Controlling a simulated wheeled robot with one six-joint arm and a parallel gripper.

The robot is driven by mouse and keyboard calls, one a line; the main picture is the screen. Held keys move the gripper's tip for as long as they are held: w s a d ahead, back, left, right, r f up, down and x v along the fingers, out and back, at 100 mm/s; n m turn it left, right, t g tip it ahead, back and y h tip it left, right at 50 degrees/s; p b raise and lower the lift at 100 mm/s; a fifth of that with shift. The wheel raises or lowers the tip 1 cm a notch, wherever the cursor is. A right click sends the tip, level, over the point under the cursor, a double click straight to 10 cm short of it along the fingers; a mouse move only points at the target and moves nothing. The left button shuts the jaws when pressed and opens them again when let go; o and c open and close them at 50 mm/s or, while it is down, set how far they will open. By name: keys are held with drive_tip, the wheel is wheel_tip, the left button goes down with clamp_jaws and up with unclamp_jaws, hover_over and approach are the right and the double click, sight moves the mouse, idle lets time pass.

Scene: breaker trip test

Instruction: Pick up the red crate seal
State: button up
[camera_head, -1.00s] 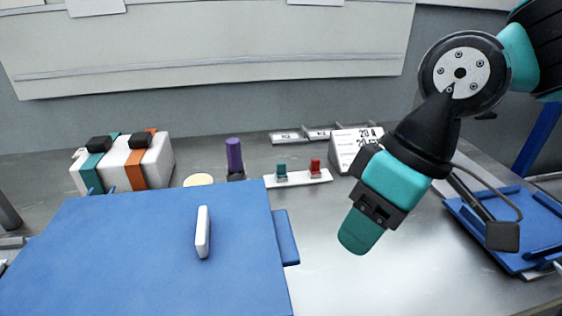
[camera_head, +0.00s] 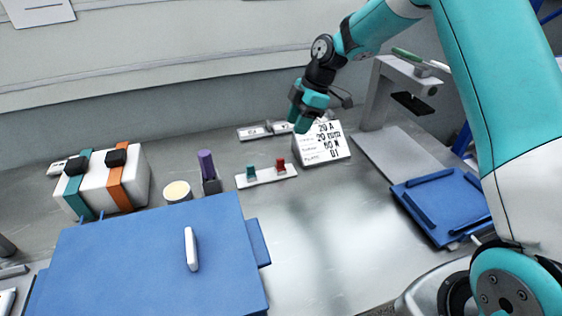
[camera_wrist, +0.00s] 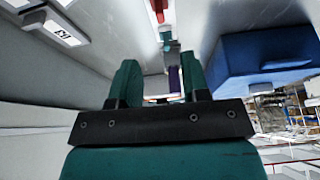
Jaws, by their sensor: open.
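The red crate seal (camera_head: 281,162) stands on a white strip (camera_head: 266,177), to the right of a teal seal (camera_head: 251,172). In the wrist view a red piece (camera_wrist: 158,10) shows at the top edge, with a teal piece (camera_wrist: 167,45) below it. My gripper (camera_head: 300,124) is up and behind the red seal in the head view, near the top of the white sign, apart from the seal. In the wrist view its two teal fingers (camera_wrist: 162,75) are spread with nothing held between them.
A white sign with black print (camera_head: 322,146) stands right of the strip. A purple-topped post (camera_head: 207,165) and a round cream disc (camera_head: 178,191) are to the left. A large blue case (camera_head: 140,260) fills the front left. A blue tray (camera_head: 440,205) lies right. The grey middle is clear.

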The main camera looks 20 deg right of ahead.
sight(281, 159)
drive_tip(key=p+x, duration=0.2)
drive_tip(key=x, duration=1)
drive_tip(key=shift+f+p, duration=0.25)
drive_tip(key=shift+p, duration=0.05)
drive_tip(key=c, duration=0.7)
